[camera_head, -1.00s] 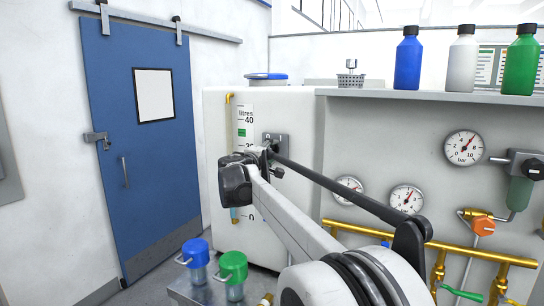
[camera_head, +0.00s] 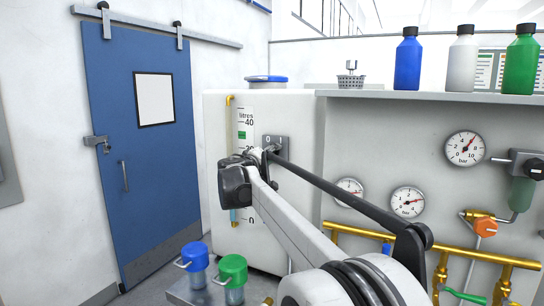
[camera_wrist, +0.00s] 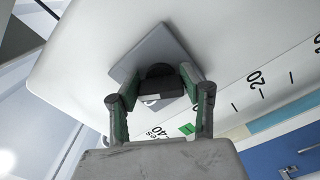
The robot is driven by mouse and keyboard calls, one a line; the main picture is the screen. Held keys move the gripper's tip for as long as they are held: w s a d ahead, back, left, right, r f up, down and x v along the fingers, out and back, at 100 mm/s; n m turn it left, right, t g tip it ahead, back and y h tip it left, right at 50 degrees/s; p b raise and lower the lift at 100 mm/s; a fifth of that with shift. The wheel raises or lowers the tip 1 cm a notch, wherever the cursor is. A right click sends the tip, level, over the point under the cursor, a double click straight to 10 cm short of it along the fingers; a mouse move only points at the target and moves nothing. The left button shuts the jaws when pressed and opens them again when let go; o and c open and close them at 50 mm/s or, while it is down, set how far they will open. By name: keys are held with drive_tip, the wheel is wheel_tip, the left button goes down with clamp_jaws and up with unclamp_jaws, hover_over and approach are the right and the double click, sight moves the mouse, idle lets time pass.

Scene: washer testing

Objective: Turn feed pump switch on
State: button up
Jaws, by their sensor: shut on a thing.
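The feed pump switch is a dark knob (camera_wrist: 160,71) on a square grey plate (camera_wrist: 150,52), fixed to the white tank beside its litre scale. In the wrist view my gripper (camera_wrist: 161,90) has a finger on each side of the knob and is shut on it. The plate looks tilted in that view. In the head view the plate (camera_head: 276,146) shows above my gripper (camera_head: 268,155), with a "0" mark at its top. My gripper and arm hide the knob there, so its exact setting cannot be read.
Pressure gauges (camera_head: 407,201) and brass pipes with valves lie right of my arm. Blue-capped (camera_head: 194,262) and green-capped (camera_head: 233,276) containers stand below it. Bottles (camera_head: 407,60) stand on the shelf at upper right. A blue door (camera_head: 140,165) is at left.

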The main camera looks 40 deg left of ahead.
drive_tip(key=o, duration=1.2)
drive_tip(key=shift+c, duration=0.2)
drive_tip(key=shift+s, duration=0.15)
drive_tip(key=v, duration=1.1)
drive_tip(key=shift+s, duration=0.4)
drive_tip(key=shift+d, duration=0.1)
